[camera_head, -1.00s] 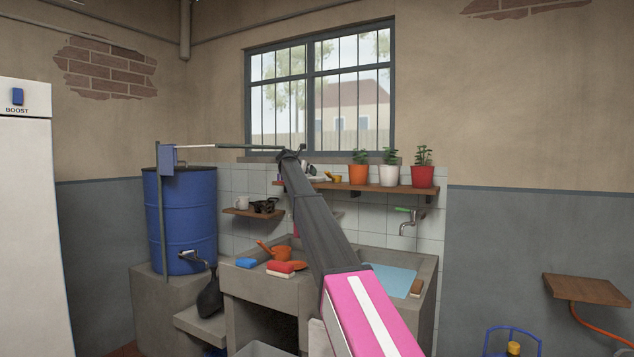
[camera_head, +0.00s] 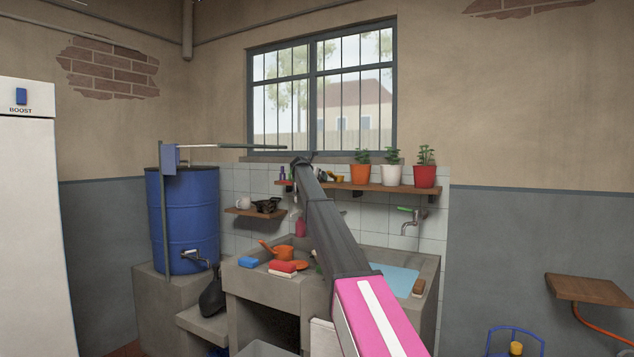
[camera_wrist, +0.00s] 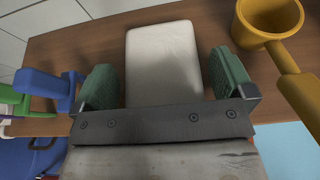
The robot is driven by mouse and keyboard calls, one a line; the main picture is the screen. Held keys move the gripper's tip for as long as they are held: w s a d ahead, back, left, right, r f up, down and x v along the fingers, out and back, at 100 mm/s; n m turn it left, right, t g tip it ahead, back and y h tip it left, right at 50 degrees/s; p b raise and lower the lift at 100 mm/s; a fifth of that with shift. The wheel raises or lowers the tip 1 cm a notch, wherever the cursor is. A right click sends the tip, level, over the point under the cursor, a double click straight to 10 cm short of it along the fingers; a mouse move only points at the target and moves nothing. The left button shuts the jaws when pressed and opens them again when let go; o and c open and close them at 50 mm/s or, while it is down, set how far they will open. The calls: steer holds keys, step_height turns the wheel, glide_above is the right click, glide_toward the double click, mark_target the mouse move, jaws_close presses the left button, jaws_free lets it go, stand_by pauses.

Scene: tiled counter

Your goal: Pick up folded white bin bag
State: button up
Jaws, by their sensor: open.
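The folded white bin bag (camera_wrist: 163,58) lies flat on the wooden shelf, pale and rounded at its corners, in the middle of the wrist view. My gripper (camera_wrist: 164,78) is open, with one green finger on each side of the bag. A narrow gap shows beside each finger, and I cannot tell whether either touches it. The near end of the bag is hidden behind the gripper's dark body. In the head view my gripper (camera_head: 301,166) is at the left part of the shelf, and I cannot make out the bag there.
A yellow scoop-like cup (camera_wrist: 268,18) stands close to the right finger. Blue and green items (camera_wrist: 48,88) are close on the left. The wooden shelf (camera_head: 350,187) also carries potted plants (camera_head: 391,175) farther right. A concrete sink (camera_head: 345,268) with a tap lies below.

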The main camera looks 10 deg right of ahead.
steer(key=shift+c, duration=0.3)
steer(key=c, duration=0.7)
steer(key=shift+c, duration=0.2)
